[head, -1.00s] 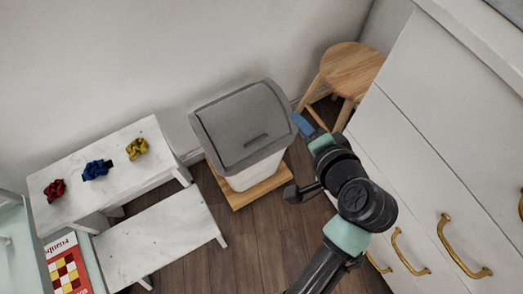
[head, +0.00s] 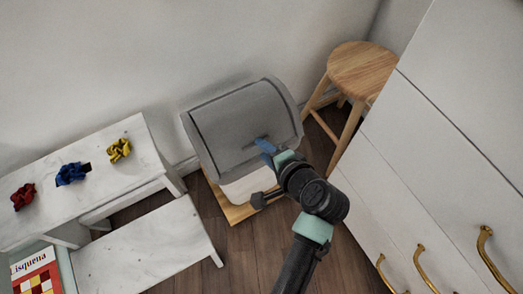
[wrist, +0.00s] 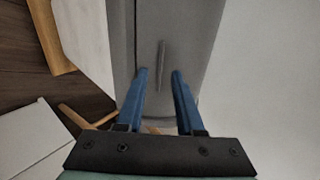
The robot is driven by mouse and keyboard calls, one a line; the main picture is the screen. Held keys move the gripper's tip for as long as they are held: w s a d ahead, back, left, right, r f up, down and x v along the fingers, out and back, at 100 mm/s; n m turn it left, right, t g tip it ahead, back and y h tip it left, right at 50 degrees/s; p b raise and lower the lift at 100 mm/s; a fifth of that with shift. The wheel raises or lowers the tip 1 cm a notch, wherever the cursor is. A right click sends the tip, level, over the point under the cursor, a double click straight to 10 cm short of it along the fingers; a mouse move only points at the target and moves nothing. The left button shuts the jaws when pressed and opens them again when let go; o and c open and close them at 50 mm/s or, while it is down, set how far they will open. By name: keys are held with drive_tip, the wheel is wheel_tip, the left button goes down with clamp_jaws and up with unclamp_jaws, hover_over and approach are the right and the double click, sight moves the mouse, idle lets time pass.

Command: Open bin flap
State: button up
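The bin has a grey curved lid (head: 225,118) with a closed flap, above a white body (head: 252,186). A small dark bar handle (head: 248,143) is on the flap's lower front part. My gripper (head: 264,147) is at the handle's right end in the head view and partly covers it. In the wrist view my gripper (wrist: 159,72) is open, with its two blue fingers apart. The handle (wrist: 162,58) shows between and beyond the fingertips, with a gap on each side. I cannot tell how near the fingertips are to the flap's surface.
The bin stands on a wooden base (head: 232,211). A wooden stool (head: 365,68) stands right of it. White drawers with brass handles (head: 418,258) fill the right side. A white marble-topped step bench (head: 150,245) with red, blue and yellow scrunchies (head: 119,150) is at left.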

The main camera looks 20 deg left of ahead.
drive_tip(key=shift+b+x, duration=0.3)
drive_tip(key=shift+x, duration=0.75)
drive_tip(key=shift+w, duration=0.1)
clamp_jaws()
idle(0.6)
